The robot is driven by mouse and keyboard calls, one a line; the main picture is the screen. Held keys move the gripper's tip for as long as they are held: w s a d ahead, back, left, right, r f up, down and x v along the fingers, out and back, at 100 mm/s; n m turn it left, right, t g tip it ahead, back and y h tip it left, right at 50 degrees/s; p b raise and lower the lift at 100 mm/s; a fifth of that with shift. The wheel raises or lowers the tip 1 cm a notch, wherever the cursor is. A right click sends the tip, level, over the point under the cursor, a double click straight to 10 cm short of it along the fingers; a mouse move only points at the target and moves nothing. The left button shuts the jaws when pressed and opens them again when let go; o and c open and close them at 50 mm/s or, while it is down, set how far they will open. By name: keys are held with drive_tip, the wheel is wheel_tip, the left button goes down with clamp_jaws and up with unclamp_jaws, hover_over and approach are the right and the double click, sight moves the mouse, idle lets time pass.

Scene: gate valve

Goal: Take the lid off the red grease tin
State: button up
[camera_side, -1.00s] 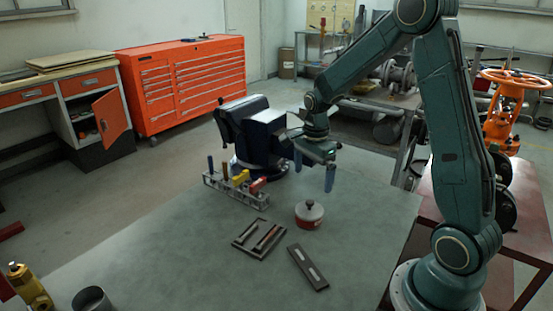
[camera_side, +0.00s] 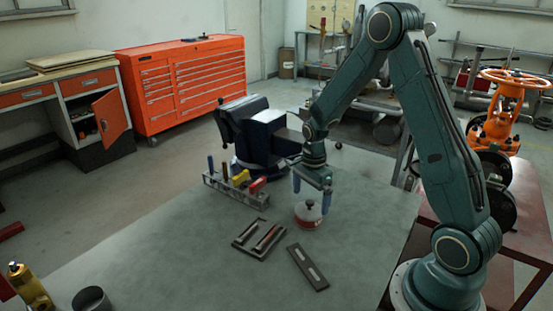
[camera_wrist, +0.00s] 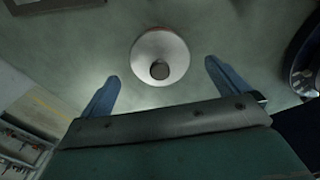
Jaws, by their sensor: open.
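The red grease tin (camera_side: 308,221) stands upright on the grey-green bench top. Its pale lid (camera_side: 305,209) with a dark knob (camera_wrist: 159,69) is on it; the wrist view shows the lid (camera_wrist: 160,44) from above. My gripper (camera_side: 311,197) is just above the tin with its two blue fingers pointing down and apart. In the wrist view the fingers of my gripper (camera_wrist: 162,75) are spread wide, with nothing between them, and the lid lies a little beyond them. I cannot tell whether the fingers touch the tin.
A blue vise (camera_side: 265,135) stands behind the tin. A tool rack (camera_side: 232,190) with coloured handles is to its left. A dark tray (camera_side: 258,238) and a flat dark bar (camera_side: 308,268) lie in front. The bench's left middle is clear.

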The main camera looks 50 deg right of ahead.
drive_tip(key=shift+f, duration=1.2)
drive_tip(key=c, duration=1)
